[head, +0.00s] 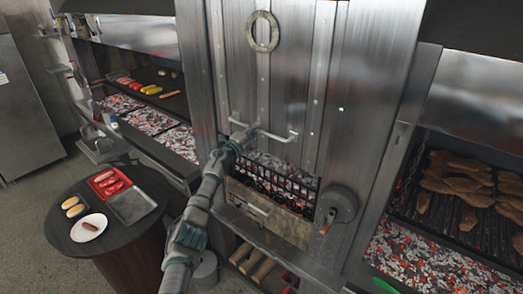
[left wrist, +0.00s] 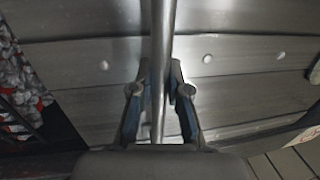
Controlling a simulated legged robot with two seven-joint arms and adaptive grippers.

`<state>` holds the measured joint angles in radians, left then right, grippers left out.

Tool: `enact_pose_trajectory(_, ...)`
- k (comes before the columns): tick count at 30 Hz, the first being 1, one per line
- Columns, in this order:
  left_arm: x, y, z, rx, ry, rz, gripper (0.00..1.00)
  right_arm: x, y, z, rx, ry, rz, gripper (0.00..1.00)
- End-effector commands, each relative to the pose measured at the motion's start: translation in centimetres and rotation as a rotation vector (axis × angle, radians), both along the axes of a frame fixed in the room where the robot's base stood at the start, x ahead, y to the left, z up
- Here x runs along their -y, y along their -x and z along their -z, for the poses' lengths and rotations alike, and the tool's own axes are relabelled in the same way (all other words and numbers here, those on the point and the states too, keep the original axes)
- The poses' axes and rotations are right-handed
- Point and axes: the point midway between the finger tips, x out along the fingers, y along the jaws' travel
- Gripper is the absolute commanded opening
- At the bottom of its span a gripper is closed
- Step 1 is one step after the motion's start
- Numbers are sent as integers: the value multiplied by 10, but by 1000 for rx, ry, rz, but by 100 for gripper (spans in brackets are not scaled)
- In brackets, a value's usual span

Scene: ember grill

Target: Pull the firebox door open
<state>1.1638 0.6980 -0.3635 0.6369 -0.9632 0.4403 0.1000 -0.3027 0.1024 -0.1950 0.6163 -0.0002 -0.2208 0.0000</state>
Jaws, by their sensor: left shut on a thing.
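The firebox door (head: 290,75) is a tall brushed-steel panel in the middle of the head view. A thin horizontal bar handle (head: 275,134) crosses its lower part. My left gripper (head: 241,136) is at the left end of this handle and shut on it. In the left wrist view the handle (left wrist: 162,45) runs as a round metal bar between the two fingers of my left gripper (left wrist: 161,95), with riveted steel behind it. Glowing coals behind a black grate (head: 272,180) show below the handle. My right gripper is not in view.
A round dark table (head: 60,232) with a red tray (head: 110,183) and a white plate (head: 88,227) stands at left. Grills with coals lie on both sides; meat (head: 455,180) covers the right one. A round knob (head: 338,204) sits right of the grate.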

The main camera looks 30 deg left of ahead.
Motion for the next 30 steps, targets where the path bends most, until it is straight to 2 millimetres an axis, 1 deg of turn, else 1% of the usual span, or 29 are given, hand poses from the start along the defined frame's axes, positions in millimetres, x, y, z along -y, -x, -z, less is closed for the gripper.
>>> enact_pose_trajectory(1, 0, 0, -38, 23, 2, 9, 0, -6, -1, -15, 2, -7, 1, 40)
enact_pose_trajectory(3, -2, -1, -57, 23, 1, 9, 0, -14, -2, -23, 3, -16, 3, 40)
enact_pose_trajectory(6, -3, -1, -79, 23, 0, 9, 0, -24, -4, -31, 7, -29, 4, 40)
enact_pose_trajectory(9, -5, -1, -96, 21, 0, 6, 0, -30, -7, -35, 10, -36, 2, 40)
enact_pose_trajectory(13, -6, -1, -110, 18, 0, 2, 0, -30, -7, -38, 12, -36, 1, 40)
enact_pose_trajectory(18, -7, -1, -120, 19, 3, -1, 0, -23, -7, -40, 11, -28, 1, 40)
enact_pose_trajectory(29, -9, 0, -121, 18, 3, -5, 0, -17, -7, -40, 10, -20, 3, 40)
enact_pose_trajectory(30, -9, 0, -121, 18, 3, -5, 17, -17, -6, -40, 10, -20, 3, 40)
